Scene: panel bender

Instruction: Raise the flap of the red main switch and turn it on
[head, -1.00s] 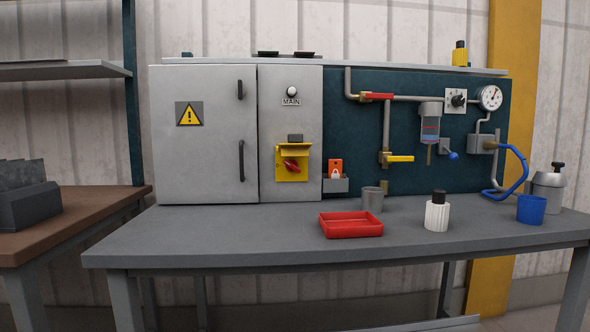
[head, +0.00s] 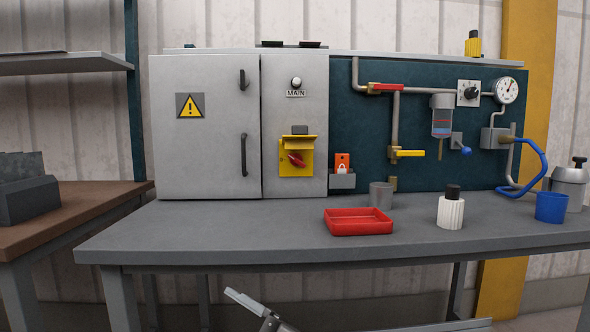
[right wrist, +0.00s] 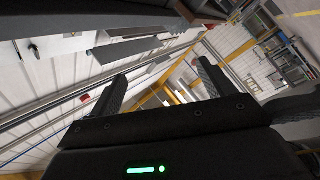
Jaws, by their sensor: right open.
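The red main switch knob (head: 296,159) sits on a yellow plate (head: 297,171) on the narrow grey cabinet panel, under the MAIN label. A yellow flap (head: 299,141) juts out at the top of the plate. The knob shows below it and looks slanted; the flap's exact angle is too small to tell. My right gripper (right wrist: 160,86) is open, with nothing between its two dark fingers in the right wrist view. That view shows neither switch nor flap clearly. Neither gripper can be made out in the head view, and both are away from the switch.
A grey workbench (head: 200,228) stands in front of the cabinet. On it are a red tray (head: 358,222), a grey cup (head: 381,195), a white bottle (head: 451,209) and a blue cup (head: 551,208). The bench's left part is clear.

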